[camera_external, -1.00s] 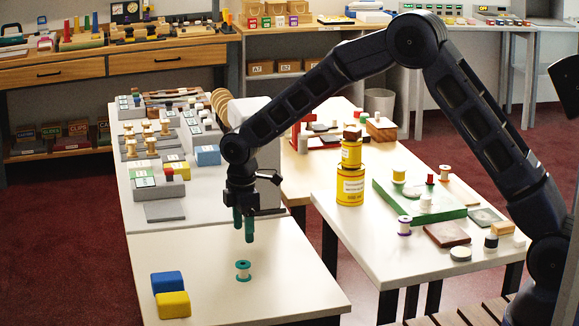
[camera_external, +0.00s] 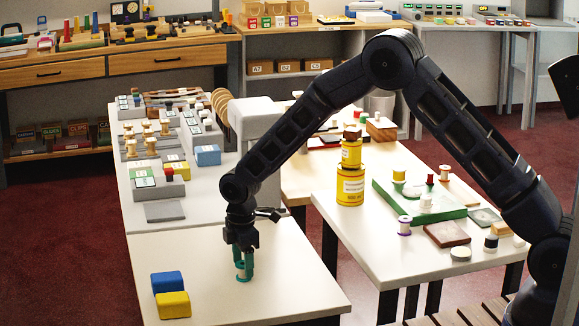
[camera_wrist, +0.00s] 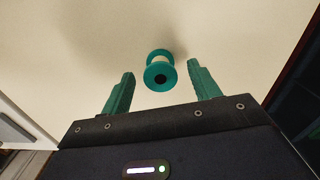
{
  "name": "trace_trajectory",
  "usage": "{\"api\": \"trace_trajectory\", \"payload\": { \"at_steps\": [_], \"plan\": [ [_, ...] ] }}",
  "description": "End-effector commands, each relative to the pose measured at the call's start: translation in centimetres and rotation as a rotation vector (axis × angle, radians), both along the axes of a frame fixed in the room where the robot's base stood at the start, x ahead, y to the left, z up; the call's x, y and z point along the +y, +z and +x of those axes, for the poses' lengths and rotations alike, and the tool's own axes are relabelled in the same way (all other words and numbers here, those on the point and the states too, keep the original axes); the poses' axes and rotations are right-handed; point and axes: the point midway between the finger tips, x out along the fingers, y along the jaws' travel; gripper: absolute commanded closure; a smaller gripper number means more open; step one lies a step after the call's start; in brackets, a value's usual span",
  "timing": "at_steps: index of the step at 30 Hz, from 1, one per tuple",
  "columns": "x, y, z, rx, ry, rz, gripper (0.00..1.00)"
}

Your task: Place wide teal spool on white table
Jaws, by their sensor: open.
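The wide teal spool (camera_external: 243,274) stands upright on the white table (camera_external: 290,268), near its front middle. In the wrist view the spool (camera_wrist: 160,74) shows its teal flange with a dark centre hole and a paler core. My gripper (camera_external: 244,268) is low over the table, pointing down at the spool, and partly covers it in the external view. In the wrist view the two teal fingers of my gripper (camera_wrist: 162,92) are apart, with the spool between and a little beyond their tips. A gap shows on both sides of it.
A blue block (camera_external: 167,282) and a yellow block (camera_external: 173,305) sit at the table's left front. Trays with small spools stand farther back. A second table on the right holds yellow cans (camera_external: 350,188) and a green board (camera_external: 420,199). The table right of the spool is clear.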

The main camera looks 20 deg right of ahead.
Motion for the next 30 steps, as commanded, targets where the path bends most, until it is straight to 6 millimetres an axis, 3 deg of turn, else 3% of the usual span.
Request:
{"api": "trace_trajectory", "payload": {
  "at_steps": [3,11,18,21,30],
  "plan": [
    [0.0,-1.5,0.0,0.001,0.000,-0.001,0.39],
    [0.0,-1.9,0.0,0.000,0.000,0.000,0.39],
    [0.0,-1.9,0.0,0.000,0.000,0.000,0.84],
    [0.0,-1.9,0.0,0.000,0.000,0.000,0.90],
    [0.0,-1.1,0.0,-0.001,0.000,0.001,0.90]
  ]
}}
